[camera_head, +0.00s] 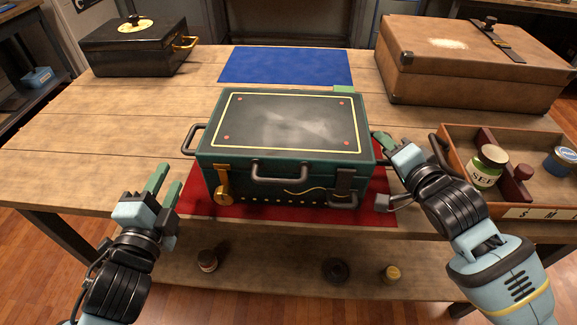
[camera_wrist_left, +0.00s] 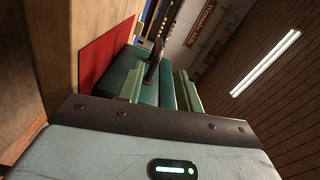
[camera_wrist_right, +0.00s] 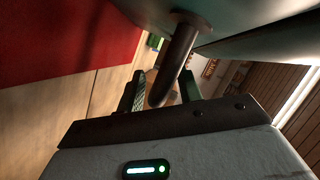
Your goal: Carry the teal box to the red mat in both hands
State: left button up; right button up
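The teal box (camera_head: 275,179), dark-topped with a yellow outline, stands upright over the red mat (camera_head: 202,205), apparently resting on it. The mat shows along its front and sides. The box has a dark left handle (camera_head: 188,139) and a front handle. My left gripper (camera_head: 164,184) is open and empty, in front and left of the box, apart from it. In the left wrist view the box (camera_wrist_left: 123,76) lies beyond its parted fingers. My right gripper (camera_head: 384,143) is at the box's right side. In the right wrist view its parted fingers stand around the right handle (camera_wrist_right: 178,62).
A bare blue mat (camera_head: 285,65) lies behind the box. A black case (camera_head: 135,54) stands back left, a brown suitcase (camera_head: 450,75) back right. A wooden tray (camera_head: 480,135) with jars is close to my right arm. The table's left part is clear.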

jog(key=v, duration=1.2)
jog(key=shift+f, duration=0.1)
